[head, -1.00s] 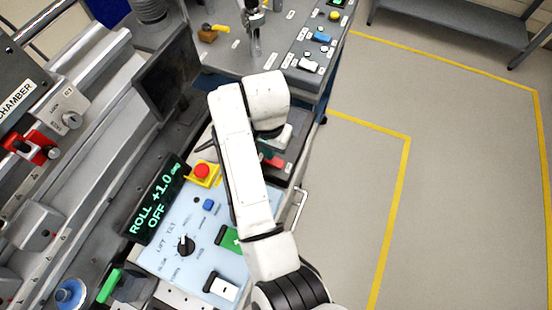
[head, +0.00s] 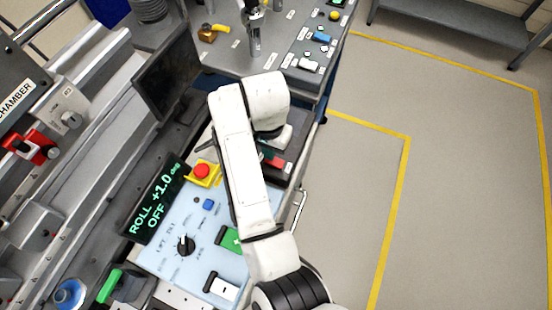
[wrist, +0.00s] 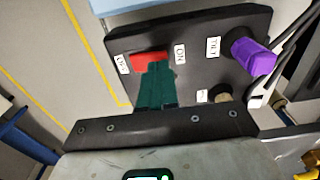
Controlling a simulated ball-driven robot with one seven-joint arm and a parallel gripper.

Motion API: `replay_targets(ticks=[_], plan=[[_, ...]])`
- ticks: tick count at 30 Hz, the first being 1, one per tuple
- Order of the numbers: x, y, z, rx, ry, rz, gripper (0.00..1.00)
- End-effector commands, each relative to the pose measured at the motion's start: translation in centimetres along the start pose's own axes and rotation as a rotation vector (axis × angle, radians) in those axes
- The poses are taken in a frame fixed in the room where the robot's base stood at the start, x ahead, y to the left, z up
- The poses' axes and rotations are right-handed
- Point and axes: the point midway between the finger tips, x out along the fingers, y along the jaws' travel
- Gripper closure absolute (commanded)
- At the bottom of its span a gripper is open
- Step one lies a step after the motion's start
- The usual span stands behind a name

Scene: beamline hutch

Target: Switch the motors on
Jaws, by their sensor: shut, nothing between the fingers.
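A black switch box (wrist: 215,75) fills the upper wrist view. It has a red switch (wrist: 148,60) between an OFF label at its left and an ON label at its right. My gripper (wrist: 158,67) is shut and empty. Its dark green fingertips overlap the lower right part of the red switch; whether they touch it, I cannot tell. In the head view the red switch (head: 272,160) shows just right of my white arm, which hides the fingers. The display (head: 155,200) reads ROLL +1.0 deg, OFF.
A purple knob (wrist: 252,57) stands on the box's right side, close to cables. A blue panel (head: 180,225) holds a red stop button (head: 201,171), a black dial (head: 186,245) and a green button (head: 226,237). The floor at the right is clear.

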Motion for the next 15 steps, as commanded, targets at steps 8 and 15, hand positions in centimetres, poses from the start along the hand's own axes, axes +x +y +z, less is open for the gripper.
replay_targets(ticks=[8,15], plan=[[0.44,0.02,0.00,0.000,0.000,0.001,1.00],[0.77,0.02,0.00,0.000,-0.001,0.001,1.00]])
